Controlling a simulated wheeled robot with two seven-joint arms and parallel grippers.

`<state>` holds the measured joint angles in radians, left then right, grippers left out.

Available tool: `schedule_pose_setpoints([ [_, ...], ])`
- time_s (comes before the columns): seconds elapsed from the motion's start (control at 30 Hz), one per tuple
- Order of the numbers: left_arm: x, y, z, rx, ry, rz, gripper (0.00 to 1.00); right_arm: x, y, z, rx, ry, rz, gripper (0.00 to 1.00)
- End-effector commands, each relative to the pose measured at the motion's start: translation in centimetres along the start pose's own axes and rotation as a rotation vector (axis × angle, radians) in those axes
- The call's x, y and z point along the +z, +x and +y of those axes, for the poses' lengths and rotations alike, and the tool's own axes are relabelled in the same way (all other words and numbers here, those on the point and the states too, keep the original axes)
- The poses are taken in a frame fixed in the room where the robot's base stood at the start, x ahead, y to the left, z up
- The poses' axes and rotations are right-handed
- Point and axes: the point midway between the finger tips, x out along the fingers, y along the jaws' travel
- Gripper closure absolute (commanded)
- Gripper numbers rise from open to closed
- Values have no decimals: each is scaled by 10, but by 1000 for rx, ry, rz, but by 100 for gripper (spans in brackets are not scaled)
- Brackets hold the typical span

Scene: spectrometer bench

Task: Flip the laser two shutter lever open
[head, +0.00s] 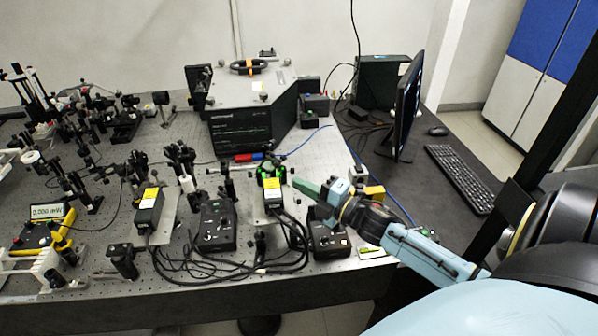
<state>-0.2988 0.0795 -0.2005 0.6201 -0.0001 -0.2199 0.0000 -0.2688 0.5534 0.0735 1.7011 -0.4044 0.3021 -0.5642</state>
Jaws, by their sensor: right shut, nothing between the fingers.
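Two black laser heads with yellow labels stand on the optical table: one at the left (148,208) and one at the middle (273,200). No readable marking shows which is laser two. The middle one has a green glow on the mount (268,170) at its far end. A shutter lever is too small to make out. My right gripper (299,186) comes in from the right, shut and empty, with its tips just right of the middle laser head and its green-glowing mount. I cannot tell whether it touches anything. My left gripper is not in view.
Black controller boxes (215,226) and (328,241) stand near the front, with looped cables (235,268) between them. A large grey-and-black instrument (240,128) stands behind. Optic mounts crowd the left. A monitor (408,105) and keyboard (462,172) are at the right.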

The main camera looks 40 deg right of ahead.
Motion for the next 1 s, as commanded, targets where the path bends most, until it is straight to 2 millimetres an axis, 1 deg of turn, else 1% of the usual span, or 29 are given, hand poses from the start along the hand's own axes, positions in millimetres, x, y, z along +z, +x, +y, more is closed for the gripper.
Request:
schedule_pose_setpoints([
  [0.03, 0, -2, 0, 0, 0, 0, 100, 0, 10, 3, 3, -1, 1, 100],
  [0.1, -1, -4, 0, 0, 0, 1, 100, 0, 22, 3, 4, 0, 1, 100],
  [0.3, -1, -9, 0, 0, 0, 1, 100, 0, 54, 2, 2, 0, -1, 100],
  [0.5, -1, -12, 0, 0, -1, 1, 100, 0, 74, 1, 1, 1, -1, 100],
  [0.67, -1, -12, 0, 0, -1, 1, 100, 0, 80, 0, 0, 0, 0, 100],
  [1.0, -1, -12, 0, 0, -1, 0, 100, -1, 81, 0, 1, 1, 1, 100],
])
